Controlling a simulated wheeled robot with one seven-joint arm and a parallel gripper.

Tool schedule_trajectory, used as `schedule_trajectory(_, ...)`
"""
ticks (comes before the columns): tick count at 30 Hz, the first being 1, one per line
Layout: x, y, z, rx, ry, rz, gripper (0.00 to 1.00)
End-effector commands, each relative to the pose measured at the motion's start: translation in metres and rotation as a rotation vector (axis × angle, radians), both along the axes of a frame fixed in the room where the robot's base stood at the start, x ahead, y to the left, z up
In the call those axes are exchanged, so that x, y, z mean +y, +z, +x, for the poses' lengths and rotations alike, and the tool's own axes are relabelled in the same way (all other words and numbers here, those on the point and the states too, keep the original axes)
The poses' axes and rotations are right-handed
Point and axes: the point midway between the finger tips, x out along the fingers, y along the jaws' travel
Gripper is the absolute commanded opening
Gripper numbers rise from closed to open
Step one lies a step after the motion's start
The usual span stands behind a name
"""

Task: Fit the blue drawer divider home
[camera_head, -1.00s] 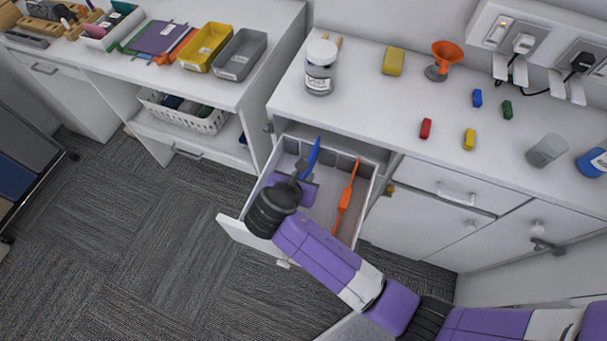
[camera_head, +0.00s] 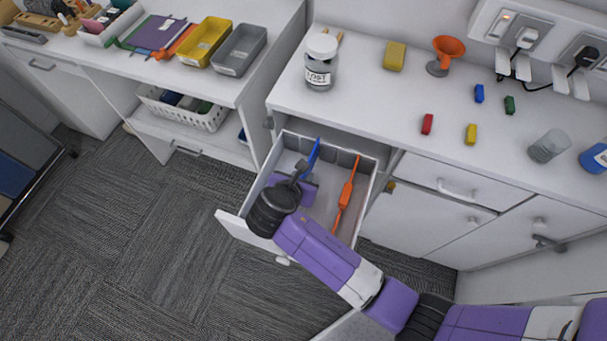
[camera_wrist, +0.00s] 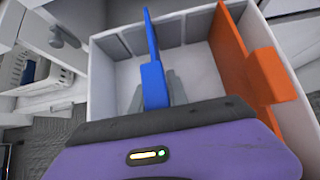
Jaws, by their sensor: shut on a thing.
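The blue drawer divider (camera_head: 314,154) is inside the open white drawer (camera_head: 365,190), toward its left side. In the wrist view the blue divider (camera_wrist: 152,72) stands on edge and runs toward the back wall, where grey slotted blocks (camera_wrist: 110,47) sit. My gripper (camera_head: 301,174) reaches into the drawer from the front and is shut on the divider's near end. In the wrist view the grey fingers of my gripper (camera_wrist: 155,94) lie on both sides of it. Whether its far end sits in a slot, and whether its lower edge touches the floor, I cannot tell.
An orange divider (camera_head: 346,195) stands in the drawer to the right of the blue one. The drawer floor between them is clear. A labelled jar (camera_head: 320,72) stands on the counter above. The drawer's side walls are close to my gripper.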

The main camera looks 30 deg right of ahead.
Motion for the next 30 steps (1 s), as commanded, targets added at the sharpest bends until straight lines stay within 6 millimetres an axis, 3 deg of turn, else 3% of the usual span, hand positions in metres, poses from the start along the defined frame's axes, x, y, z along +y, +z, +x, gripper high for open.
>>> schedule_trajectory(26,0.000,-0.020,0.000,-0.001,-0.001,0.000,0.00)
schedule_trajectory(27,0.000,-0.020,0.000,-0.002,0.000,0.000,0.22)
schedule_trajectory(30,0.000,-0.019,0.000,-0.001,0.000,0.001,0.41)
